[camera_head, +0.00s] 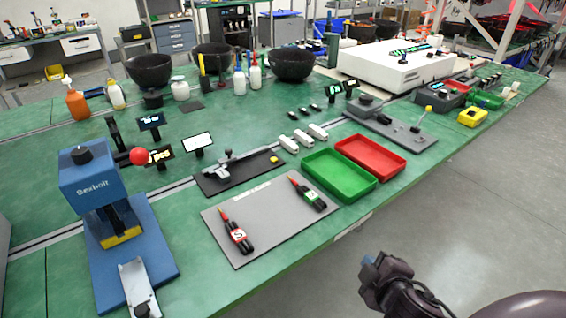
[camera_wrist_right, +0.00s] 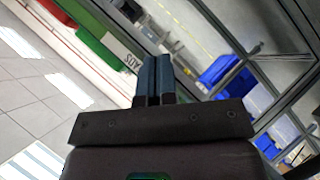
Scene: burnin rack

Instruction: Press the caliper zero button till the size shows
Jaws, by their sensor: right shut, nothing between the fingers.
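The grey caliper (camera_head: 228,163) lies on a black mat (camera_head: 262,168) on the green bench, left of the middle in the head view. A small yellow block, perhaps the zero button (camera_head: 274,159), shows at the mat's right end. A small stand display (camera_head: 198,141) with a lit white screen stands behind the mat; I cannot read any size on it. My right gripper (camera_head: 369,262) is off the bench's front edge, low and well right of the caliper. Its fingers (camera_wrist_right: 153,78) are together and empty in the right wrist view. My left gripper is not in view.
A green tray (camera_head: 362,190) and a red tray (camera_head: 404,166) sit right of the caliper. A grey mat (camera_head: 262,232) with two dark tools lies in front. A blue press (camera_head: 90,185) stands at left. The floor beside the bench is clear.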

